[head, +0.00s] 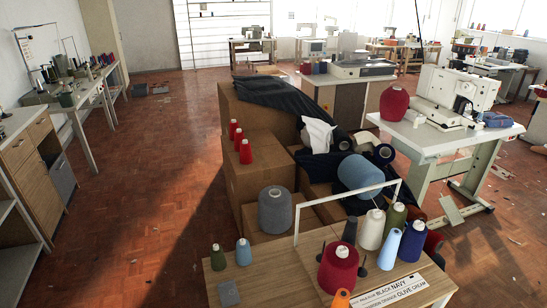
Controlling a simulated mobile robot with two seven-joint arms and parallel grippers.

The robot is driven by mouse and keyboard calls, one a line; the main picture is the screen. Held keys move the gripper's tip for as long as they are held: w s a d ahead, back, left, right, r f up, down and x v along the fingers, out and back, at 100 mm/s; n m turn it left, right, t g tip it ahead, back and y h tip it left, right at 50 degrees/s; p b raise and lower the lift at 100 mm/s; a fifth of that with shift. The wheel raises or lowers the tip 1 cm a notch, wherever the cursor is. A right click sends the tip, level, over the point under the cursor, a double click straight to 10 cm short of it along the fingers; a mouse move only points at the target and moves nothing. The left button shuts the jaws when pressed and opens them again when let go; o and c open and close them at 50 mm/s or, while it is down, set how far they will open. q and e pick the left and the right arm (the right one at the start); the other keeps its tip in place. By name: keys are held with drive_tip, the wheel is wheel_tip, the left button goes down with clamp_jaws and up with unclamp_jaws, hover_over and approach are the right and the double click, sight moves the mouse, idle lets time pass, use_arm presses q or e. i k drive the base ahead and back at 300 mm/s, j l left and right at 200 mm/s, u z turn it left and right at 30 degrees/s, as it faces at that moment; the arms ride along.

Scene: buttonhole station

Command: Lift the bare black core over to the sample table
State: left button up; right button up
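A dark, near-black cone (349,231) stands upright on the wooden table (265,279) in the foreground, behind a large dark red cone (338,268). Its surface is too small to tell whether it is a bare core. Thin dark pegs also stand beside the red cone. No table is clearly marked as the sample table; the foreground table carries a printed strip (388,291) with colour names, including black, navy and olive. Neither of my grippers is in view.
Cream (371,229), olive, light blue and navy cones crowd the table's right side under a white frame (296,222). Cardboard boxes (245,180) and fabric rolls stand behind. A sewing-machine table (440,137) is at right, a long bench (85,92) at left. The left floor is open.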

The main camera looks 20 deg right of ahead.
sight(350, 235)
drive_tip(key=l+u, duration=0.5)
drive_tip(key=k+l+u, duration=0.1)
drive_tip(key=l+u, duration=0.4)
drive_tip(key=k+l, duration=0.1)
drive_tip(key=l, duration=0.25)
drive_tip(key=k+l+u, duration=0.1)
drive_tip(key=l, duration=0.3)
drive_tip(key=k+l, duration=0.15)
drive_tip(key=l, duration=0.2)
drive_tip(key=k+l+u, duration=0.1)
drive_tip(key=l, duration=0.25)
